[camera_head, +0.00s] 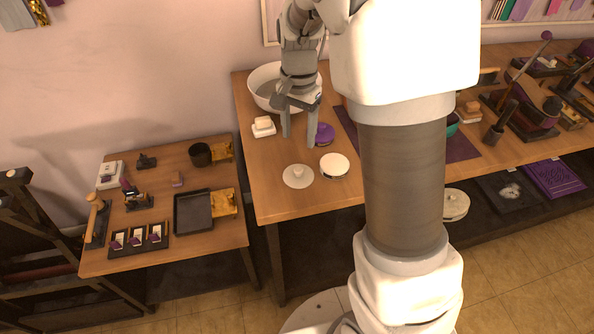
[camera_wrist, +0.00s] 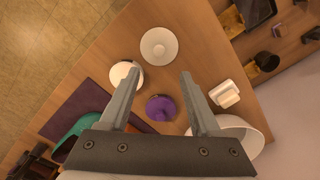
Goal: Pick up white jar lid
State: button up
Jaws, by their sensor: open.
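A white round lid with a small central knob (camera_head: 298,176) lies flat near the front left of the long wooden table; it also shows at the top of the wrist view (camera_wrist: 159,46). A second white round piece (camera_head: 334,164) with a flat top and a dark edge is just to its right, and left of my fingers in the wrist view (camera_wrist: 122,74). I take the knobbed one as the jar lid. My gripper (camera_head: 299,140) points down, open and empty, behind the lid. In the wrist view the gripper (camera_wrist: 162,74) has nothing between its fingertips.
A purple round object (camera_head: 325,133) stands close beside my right finger. A white dish with a soap-like block (camera_head: 263,127) is to the left, a large white bowl (camera_head: 266,80) behind. A teal bowl (camera_wrist: 82,133) sits on a purple cloth (camera_wrist: 75,108).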

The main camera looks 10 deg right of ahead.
aim_at(298, 169)
jog(key=f+b, duration=0.1)
jog(key=f, duration=1)
jog(key=shift+s+f+b, duration=0.1)
jog(key=shift+s+b, duration=0.1)
jog(key=shift+b, duration=0.15)
grip_shut()
